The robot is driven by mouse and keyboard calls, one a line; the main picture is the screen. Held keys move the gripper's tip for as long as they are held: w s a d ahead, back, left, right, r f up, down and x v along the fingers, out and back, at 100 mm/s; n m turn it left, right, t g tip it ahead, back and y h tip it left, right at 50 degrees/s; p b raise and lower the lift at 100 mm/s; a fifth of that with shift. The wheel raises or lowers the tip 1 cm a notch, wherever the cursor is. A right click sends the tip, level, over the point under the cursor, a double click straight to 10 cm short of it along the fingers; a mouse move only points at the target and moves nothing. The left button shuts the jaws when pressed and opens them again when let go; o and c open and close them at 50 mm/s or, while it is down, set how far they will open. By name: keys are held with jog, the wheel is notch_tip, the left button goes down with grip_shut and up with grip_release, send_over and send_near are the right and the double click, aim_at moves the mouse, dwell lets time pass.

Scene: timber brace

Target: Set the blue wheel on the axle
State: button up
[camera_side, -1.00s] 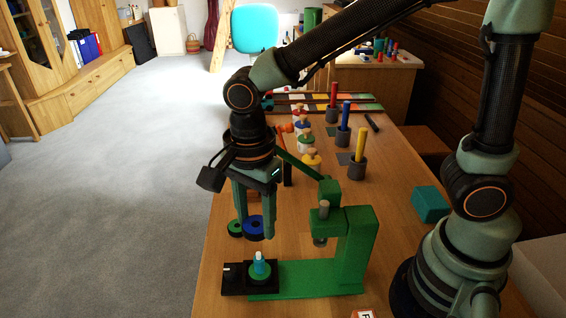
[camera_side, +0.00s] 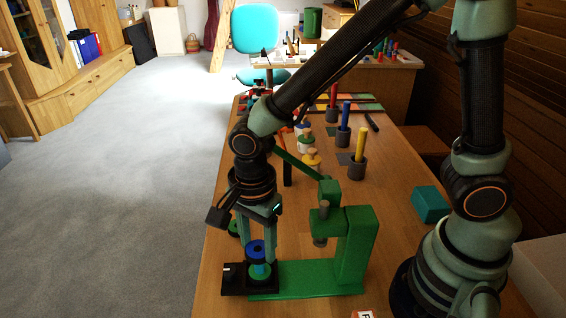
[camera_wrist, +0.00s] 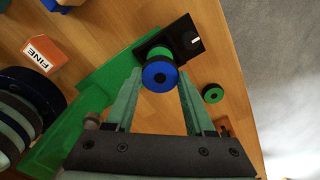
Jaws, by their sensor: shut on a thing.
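The blue wheel (camera_side: 255,251) is gripped between the fingers of my gripper (camera_side: 257,256), held above the green disc (camera_side: 260,277) on the black block (camera_side: 235,279). The light-blue axle (camera_side: 261,269) shows below the wheel; its tip is hidden. I cannot tell whether the tip is inside the wheel's hole or behind the wheel. In the wrist view the blue wheel (camera_wrist: 153,77) sits between the fingertips (camera_wrist: 160,78), overlapping the green disc (camera_wrist: 159,53) beyond it.
A green press-like frame (camera_side: 352,245) stands right of the axle. A loose green wheel (camera_wrist: 206,97) lies on the table beside the block. Red, blue and yellow pegs (camera_side: 360,145) in grey holders and several small bottles stand farther back. A teal block (camera_side: 430,204) lies at right.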

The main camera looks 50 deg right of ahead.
jog(key=shift+f, duration=0.25)
jog(key=o, duration=1.4)
jog(key=shift+r, duration=0.1)
jog(key=shift+r, duration=3.75)
